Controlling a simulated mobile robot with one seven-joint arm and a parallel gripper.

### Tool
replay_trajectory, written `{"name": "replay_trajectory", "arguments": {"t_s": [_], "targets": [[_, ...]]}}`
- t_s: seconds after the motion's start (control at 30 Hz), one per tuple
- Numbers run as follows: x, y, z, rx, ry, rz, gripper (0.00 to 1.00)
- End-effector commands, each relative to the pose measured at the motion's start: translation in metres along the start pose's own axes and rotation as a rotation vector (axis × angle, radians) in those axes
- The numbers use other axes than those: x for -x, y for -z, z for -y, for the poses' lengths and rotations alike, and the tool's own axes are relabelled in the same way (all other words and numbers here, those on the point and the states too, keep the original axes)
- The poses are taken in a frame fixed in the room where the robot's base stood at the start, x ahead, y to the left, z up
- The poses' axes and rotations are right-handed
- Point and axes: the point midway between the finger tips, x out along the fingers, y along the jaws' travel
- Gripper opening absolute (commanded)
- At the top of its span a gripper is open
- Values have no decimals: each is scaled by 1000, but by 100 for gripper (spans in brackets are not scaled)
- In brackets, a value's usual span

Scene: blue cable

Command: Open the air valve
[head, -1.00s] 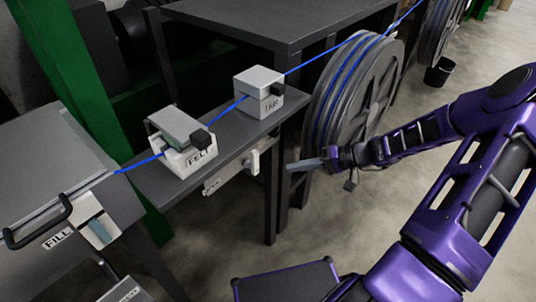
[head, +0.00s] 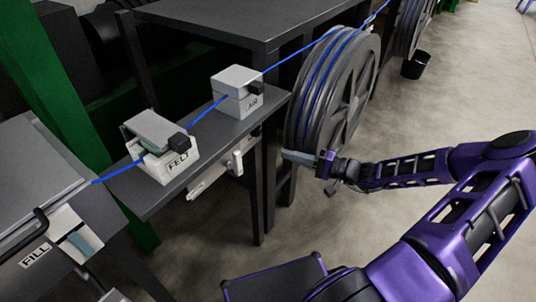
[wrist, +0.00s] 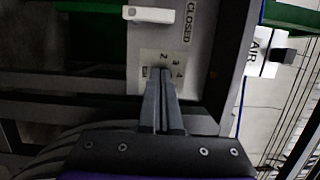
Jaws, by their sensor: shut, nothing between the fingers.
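The valve panel (head: 207,181) is a pale plate fixed below the bench's front edge. Its white lever handle (head: 237,160) is at the panel's right end. In the wrist view the panel (wrist: 200,40) reads "CLOSED" beside the white lever (wrist: 148,14), with a small numbered plate (wrist: 155,57) below. My gripper (head: 286,156) is to the right of the lever in the head view, apart from it. In the wrist view my gripper's fingers (wrist: 163,72) are together and empty, in front of the numbered plate. The lever's pivot is not clear.
The AIR box (head: 238,90) and the FELT box (head: 162,145) stand on the bench, with a blue cable (head: 205,114) passing through. A large cable reel (head: 335,95) stands just behind my gripper. A FILL unit (head: 60,240) is at left. Open floor lies in front.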

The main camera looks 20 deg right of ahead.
Motion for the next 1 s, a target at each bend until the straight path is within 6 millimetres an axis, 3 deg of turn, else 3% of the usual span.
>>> {"name": "replay_trajectory", "arguments": {"t_s": [0.47,0.7,1.0], "targets": [[-94,-2,0,-1,3,5,0],[-101,-33,0,-2,2,2,0],[-103,-40,0,0,0,2,0]]}}
